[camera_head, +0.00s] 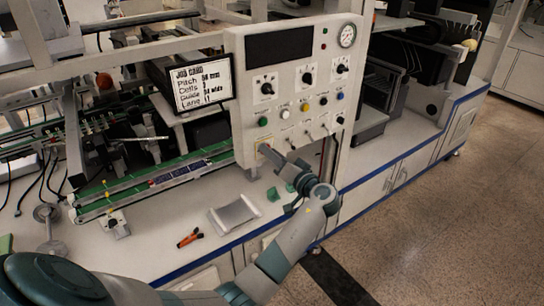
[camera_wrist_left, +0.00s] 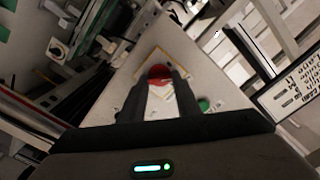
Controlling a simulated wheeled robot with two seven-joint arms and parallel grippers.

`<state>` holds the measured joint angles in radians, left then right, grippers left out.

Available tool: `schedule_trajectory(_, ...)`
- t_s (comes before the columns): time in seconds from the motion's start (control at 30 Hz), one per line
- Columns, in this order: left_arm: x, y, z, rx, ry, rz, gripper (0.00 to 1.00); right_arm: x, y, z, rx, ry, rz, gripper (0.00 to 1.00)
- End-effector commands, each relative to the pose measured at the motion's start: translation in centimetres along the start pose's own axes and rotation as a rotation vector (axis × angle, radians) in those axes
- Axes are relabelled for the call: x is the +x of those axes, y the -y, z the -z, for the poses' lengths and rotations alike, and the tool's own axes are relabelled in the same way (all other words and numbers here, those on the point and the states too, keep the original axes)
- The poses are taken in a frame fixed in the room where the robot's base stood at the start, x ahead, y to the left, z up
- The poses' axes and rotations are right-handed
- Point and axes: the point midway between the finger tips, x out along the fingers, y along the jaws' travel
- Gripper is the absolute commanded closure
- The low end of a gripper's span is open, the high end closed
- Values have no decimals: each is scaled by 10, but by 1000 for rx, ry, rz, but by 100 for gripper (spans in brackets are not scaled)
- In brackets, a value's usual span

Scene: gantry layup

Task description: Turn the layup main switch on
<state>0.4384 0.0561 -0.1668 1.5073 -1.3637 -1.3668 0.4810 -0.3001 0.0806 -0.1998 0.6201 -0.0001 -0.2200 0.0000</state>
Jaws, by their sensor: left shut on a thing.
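The control panel (camera_head: 245,85) is a pale upright box with knobs, buttons, toggles and a gauge. At its lower left is the main switch, a red knob (camera_wrist_left: 160,73) on a yellow-edged plate (camera_wrist_left: 147,70); in the head view only a yellow bit of it (camera_head: 264,147) shows beside my gripper. My left gripper (camera_head: 266,150) reaches the panel from below right. In the left wrist view its two dark fingers (camera_wrist_left: 160,85) are on either side of the red knob, shut on it. The fingers hide part of the knob, and its turned position is unclear. My right gripper is not in view.
A green button (camera_head: 262,122) sits just above the switch; it also shows in the left wrist view (camera_wrist_left: 203,104). A job card (camera_head: 202,84) hangs left of the panel. A metal tray (camera_head: 235,215) and an orange-handled tool (camera_head: 189,238) lie on the bench below.

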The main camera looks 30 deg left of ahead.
Motion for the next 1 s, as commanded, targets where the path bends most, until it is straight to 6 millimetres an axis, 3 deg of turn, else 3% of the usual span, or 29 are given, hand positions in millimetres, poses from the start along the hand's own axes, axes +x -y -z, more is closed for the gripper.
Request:
schedule_trajectory(0.6,0,-1,1,579,0,-1,93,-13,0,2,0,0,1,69)
schedule_trajectory(1.0,0,-3,0,823,-1,0,93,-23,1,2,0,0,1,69)
